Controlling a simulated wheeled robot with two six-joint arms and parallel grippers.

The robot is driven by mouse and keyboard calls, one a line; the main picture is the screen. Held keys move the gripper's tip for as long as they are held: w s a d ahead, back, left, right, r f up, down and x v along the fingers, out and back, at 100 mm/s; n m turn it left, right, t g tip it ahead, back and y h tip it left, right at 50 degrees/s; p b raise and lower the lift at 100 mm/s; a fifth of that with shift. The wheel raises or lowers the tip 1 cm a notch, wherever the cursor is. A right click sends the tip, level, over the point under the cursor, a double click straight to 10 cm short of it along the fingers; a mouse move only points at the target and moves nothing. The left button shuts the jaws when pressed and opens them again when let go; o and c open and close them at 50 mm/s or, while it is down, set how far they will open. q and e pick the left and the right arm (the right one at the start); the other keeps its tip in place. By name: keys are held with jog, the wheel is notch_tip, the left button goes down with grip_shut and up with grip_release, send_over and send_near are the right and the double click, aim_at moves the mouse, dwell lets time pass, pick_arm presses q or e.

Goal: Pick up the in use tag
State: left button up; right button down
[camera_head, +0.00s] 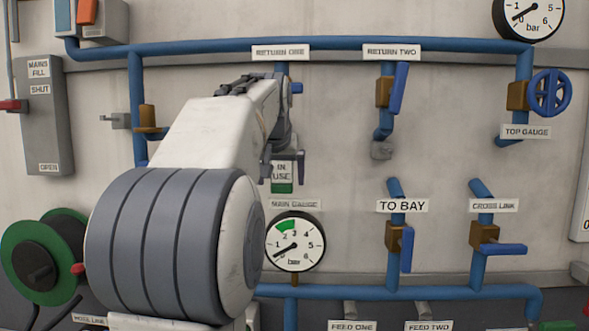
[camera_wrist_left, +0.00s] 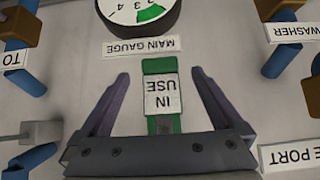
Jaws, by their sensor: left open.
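The in use tag (camera_head: 282,172) is a green tag with a white label reading IN USE, on the wall just above the MAIN GAUGE label. In the left wrist view the tag (camera_wrist_left: 161,96) appears upside down, between the two fingers. My left gripper (camera_head: 283,166) is open in front of the wall, one finger on each side of the tag. The wrist view also shows the left gripper (camera_wrist_left: 160,73) with clear gaps between both fingers and the tag. Whether the fingertips reach the tag's depth is hard to tell. The tag's upper part is hidden behind my gripper in the head view.
The main gauge (camera_head: 295,242) is below the tag. Blue pipes (camera_head: 330,46) run above and below. A grey switch box (camera_head: 44,130) and green reel (camera_head: 40,285) are left.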

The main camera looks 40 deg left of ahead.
aim_at(282, 180)
pick_arm(q)
jog(key=shift+w+a+r+p, duration=0.3)
jog(key=shift+w+a, duration=0.2)
jog(key=shift+w, duration=0.2)
jog(key=shift+w+a+f, duration=0.15)
jog(key=shift+w+f, duration=0.05)
jog(key=shift+f, duration=0.15)
jog(key=shift+w+f, duration=0.15)
jog(key=shift+f, duration=0.2)
pick_arm(e)
jog(key=shift+r, duration=0.9)
pick_arm(q)
jog(key=c, duration=1.4)
jog(key=shift+r, duration=0.2)
